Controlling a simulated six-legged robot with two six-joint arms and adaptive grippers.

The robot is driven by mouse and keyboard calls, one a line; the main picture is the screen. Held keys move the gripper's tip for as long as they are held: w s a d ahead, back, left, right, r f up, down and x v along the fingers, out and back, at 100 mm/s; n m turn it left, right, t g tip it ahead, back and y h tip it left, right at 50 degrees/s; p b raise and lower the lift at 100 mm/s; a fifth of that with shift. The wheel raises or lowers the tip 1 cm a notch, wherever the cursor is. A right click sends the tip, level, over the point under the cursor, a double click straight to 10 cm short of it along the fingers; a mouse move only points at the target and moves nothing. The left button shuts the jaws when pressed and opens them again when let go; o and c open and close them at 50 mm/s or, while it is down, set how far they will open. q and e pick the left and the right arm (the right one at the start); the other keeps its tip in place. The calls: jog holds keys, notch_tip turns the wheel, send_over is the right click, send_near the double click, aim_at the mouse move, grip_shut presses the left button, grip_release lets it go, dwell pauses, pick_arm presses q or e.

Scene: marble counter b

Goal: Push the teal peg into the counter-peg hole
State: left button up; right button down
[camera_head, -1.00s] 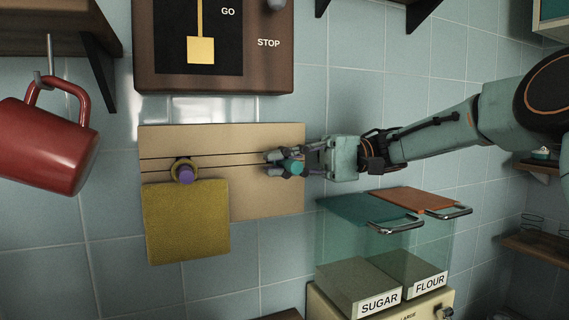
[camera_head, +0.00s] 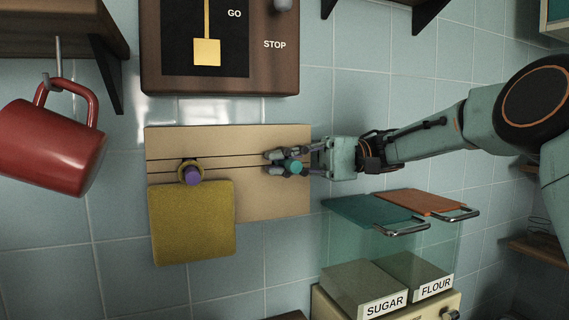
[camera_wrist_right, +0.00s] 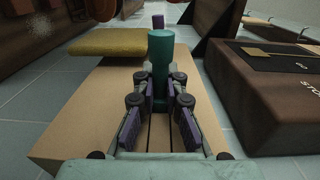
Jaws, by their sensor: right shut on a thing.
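The teal peg (camera_head: 295,167) is held between the fingers of my right gripper (camera_head: 281,163), in front of the right part of the tan wall board (camera_head: 255,142). In the right wrist view the peg (camera_wrist_right: 161,62) stands up from between the two shut fingers (camera_wrist_right: 159,98), over the board's dark grooves. Its far end is hidden by the fingers. A purple peg (camera_head: 193,177) with a yellowish ring (camera_head: 183,165) sits on the grooves at the board's left. No counter-peg hole can be made out. My left gripper is not in view.
A wooden box with GO and STOP labels (camera_head: 270,75) is above. A red mug (camera_head: 45,140) hangs at left. SUGAR and FLOUR bins (camera_head: 372,285) with teal and orange lids stand below my right arm.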

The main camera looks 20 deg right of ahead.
jog(key=shift+w, duration=0.4)
jog(key=c, duration=1.3)
grip_release()
jog(key=shift+s, duration=0.1)
jog(key=shift+c, duration=0.2)
jog(key=d, duration=1.2)
jog(key=shift+s, duration=0.25)
jog(key=shift+s+d+r, duration=0.1)
jog(key=shift+r, duration=0.05)
